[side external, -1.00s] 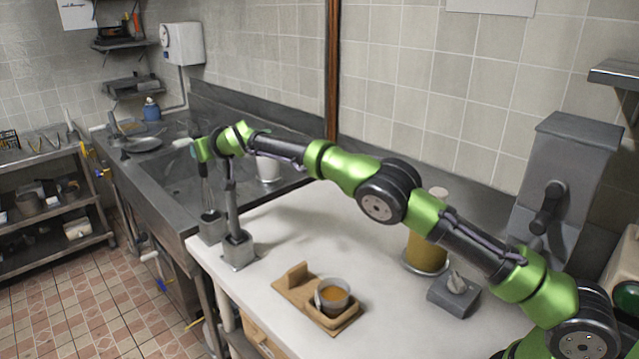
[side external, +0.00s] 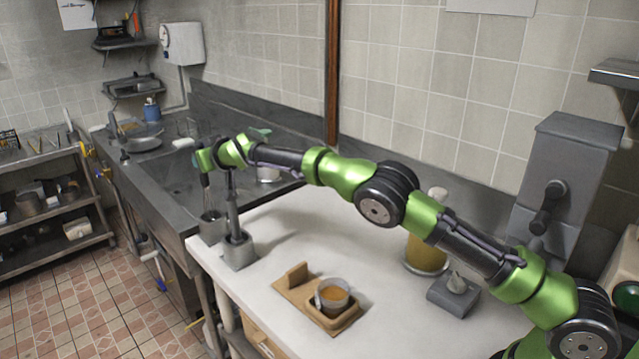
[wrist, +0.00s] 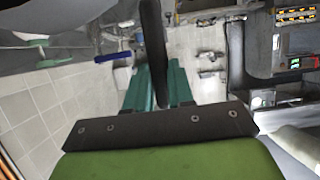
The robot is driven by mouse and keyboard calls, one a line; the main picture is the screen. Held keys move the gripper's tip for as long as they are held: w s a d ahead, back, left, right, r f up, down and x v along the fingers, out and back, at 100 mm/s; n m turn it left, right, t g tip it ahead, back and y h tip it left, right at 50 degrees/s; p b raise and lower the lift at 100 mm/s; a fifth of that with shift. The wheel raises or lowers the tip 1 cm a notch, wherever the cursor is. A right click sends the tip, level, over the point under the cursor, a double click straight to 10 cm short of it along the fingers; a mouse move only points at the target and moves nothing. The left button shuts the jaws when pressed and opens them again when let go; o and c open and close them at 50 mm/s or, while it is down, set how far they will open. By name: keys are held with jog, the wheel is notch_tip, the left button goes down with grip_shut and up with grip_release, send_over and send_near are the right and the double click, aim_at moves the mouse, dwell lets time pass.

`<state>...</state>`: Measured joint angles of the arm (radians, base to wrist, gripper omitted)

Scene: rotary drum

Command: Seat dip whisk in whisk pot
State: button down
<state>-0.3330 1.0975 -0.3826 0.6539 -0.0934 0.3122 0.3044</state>
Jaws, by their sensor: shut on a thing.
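My gripper (side external: 205,170) is at the left end of my arm, above the counter's left edge. It is shut on the dip whisk (side external: 206,192), which hangs roughly upright below it.
A grey block holder (side external: 239,254) with a dark upright post (side external: 231,207) stands close right of the pot. A wooden tray (side external: 290,290) with a cup (side external: 333,293) sits nearer the front. A yellow container (side external: 425,252) and grey block (side external: 453,297) stand right. The sink (side external: 180,185) lies behind.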

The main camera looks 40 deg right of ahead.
jog(key=shift+f, duration=1.85)
jog(key=c, duration=0.9)
grip_release()
jog(key=shift+s, duration=0.1)
jog(key=v, duration=1.6)
jog(key=shift+s+r, duration=0.25)
jog(key=shift+s, duration=0.05)
